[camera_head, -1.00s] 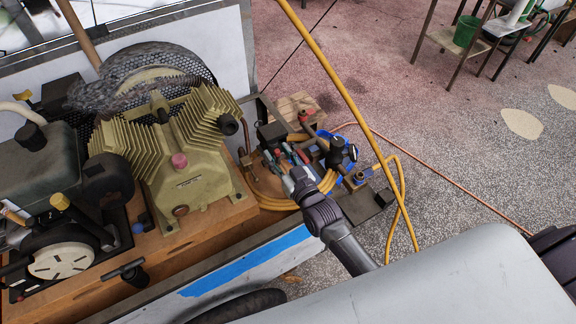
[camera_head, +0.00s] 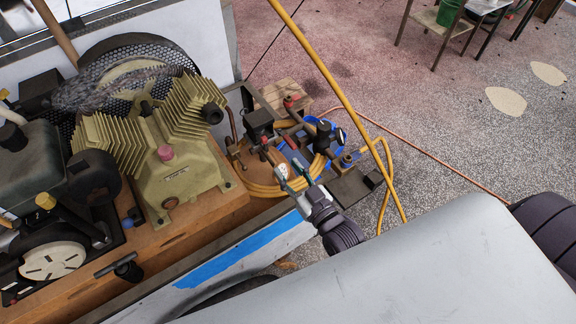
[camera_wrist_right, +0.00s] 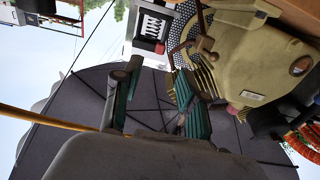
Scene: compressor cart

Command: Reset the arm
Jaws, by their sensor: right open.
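My right arm (camera_head: 340,234) reaches in from the lower middle of the head view, over the cart's front edge. Its gripper (camera_head: 290,172) is open and shows nothing between its fingers. It is in front of the coiled yellow hose and valve fittings, seen from above; I cannot tell the height gap. In the right wrist view the two green-padded fingers (camera_wrist_right: 158,98) stand apart, with the compressor beyond them to the right. My left gripper is not in view.
The beige finned compressor (camera_head: 180,180) sits on the wooden cart deck (camera_head: 185,232).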

